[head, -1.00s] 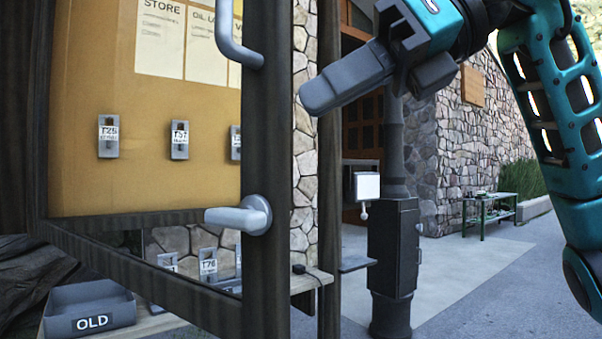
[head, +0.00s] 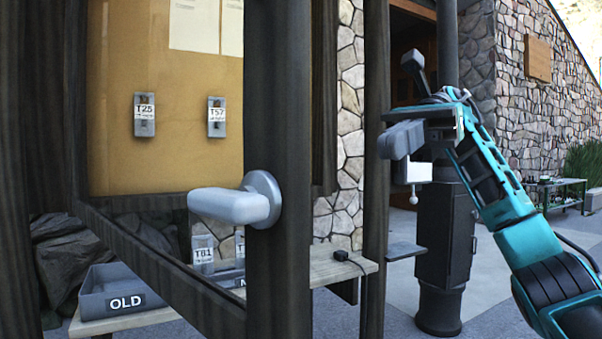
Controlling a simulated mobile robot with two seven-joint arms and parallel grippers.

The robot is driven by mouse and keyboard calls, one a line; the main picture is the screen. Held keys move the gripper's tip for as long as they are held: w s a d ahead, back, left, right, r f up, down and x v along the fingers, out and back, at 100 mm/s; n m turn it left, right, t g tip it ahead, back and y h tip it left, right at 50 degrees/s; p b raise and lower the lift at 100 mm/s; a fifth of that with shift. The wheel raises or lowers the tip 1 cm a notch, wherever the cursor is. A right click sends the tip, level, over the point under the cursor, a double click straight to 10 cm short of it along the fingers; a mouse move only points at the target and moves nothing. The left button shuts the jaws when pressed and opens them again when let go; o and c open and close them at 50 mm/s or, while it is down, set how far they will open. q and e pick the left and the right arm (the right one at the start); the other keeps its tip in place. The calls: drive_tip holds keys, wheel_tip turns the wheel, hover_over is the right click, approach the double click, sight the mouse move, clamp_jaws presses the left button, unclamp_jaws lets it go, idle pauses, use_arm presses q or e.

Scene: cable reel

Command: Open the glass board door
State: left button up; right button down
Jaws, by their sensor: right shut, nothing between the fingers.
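The dark-framed glass door's stile (head: 279,90) stands upright near the picture's middle. Its bottom rail (head: 165,270) slants from the stile back to the far left, so the door appears swung out at an angle from the board. A pale grey lever handle (head: 230,204) on the stile points left. The yellow board (head: 180,85) shows behind, with tags T25 (head: 145,114) and T57 (head: 217,116) hanging on it. My right gripper (head: 400,140) is shut and empty, right of the stile and apart from the handle. My left gripper is out of view.
A grey bin marked OLD (head: 125,302) sits on a low bench (head: 180,314) below the board. A dark post (head: 375,180) and a dark cabinet (head: 445,235) stand beyond, near my right arm.

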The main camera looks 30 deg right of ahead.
drive_tip(key=r+b+x, duration=0.1)
drive_tip(key=b+x, duration=0.4)
drive_tip(key=x, duration=0.9)
drive_tip(key=shift+s+a, duration=0.1)
